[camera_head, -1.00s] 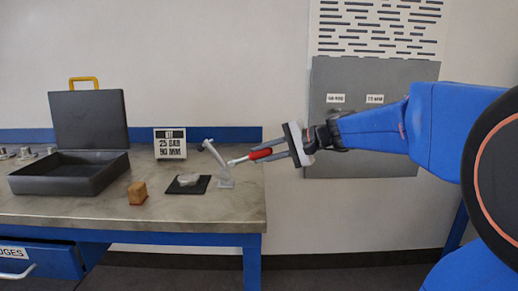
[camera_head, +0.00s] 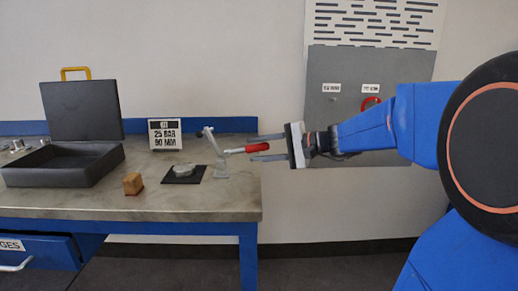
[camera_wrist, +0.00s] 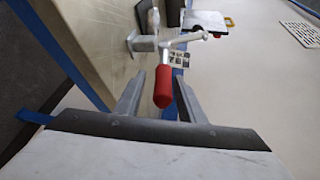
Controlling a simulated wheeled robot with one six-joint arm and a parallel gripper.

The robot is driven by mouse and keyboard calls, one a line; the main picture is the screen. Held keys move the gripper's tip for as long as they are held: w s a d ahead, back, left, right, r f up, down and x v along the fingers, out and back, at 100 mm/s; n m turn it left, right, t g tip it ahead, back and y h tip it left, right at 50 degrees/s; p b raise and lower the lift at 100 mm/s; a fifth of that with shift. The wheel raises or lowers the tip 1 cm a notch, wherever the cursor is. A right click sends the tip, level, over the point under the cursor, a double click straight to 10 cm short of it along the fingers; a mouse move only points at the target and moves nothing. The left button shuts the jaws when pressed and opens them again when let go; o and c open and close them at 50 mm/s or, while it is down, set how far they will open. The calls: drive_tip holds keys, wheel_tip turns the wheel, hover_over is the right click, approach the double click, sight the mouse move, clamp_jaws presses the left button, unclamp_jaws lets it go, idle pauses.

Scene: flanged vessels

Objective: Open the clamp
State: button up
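My gripper (camera_head: 268,147) is open, with one finger above and one below the handle's end. In the wrist view, the red handle (camera_wrist: 163,87) lies between the two spread fingers of my gripper (camera_wrist: 157,85), with gaps visible on both sides. The clamp's body (camera_wrist: 142,43) shows beyond it.
A grey panel (camera_head: 345,90) is on the wall behind my arm.

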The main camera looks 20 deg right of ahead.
drive_tip(key=shift+r, duration=0.1)
drive_tip(key=shift+s+d+r, duration=0.15)
drive_tip(key=shift+s+d, duration=0.2)
drive_tip(key=shift+d, duration=0.1)
drive_tip(key=v, duration=1.6)
drive_tip(key=shift+s, duration=0.15)
drive_tip(key=s+a+f+n+g+h, duration=0.4)
drive_tip(key=s+a+f, duration=0.4)
drive_tip(key=a+f, duration=0.4)
drive_tip(key=s+d+f+n+g+h, duration=0.1)
drive_tip(key=s+f+n+h, duration=0.5)
drive_tip(key=s+f, duration=0.5)
drive_tip(key=shift+d+h, duration=0.35)
drive_tip(key=shift+h, duration=0.35)
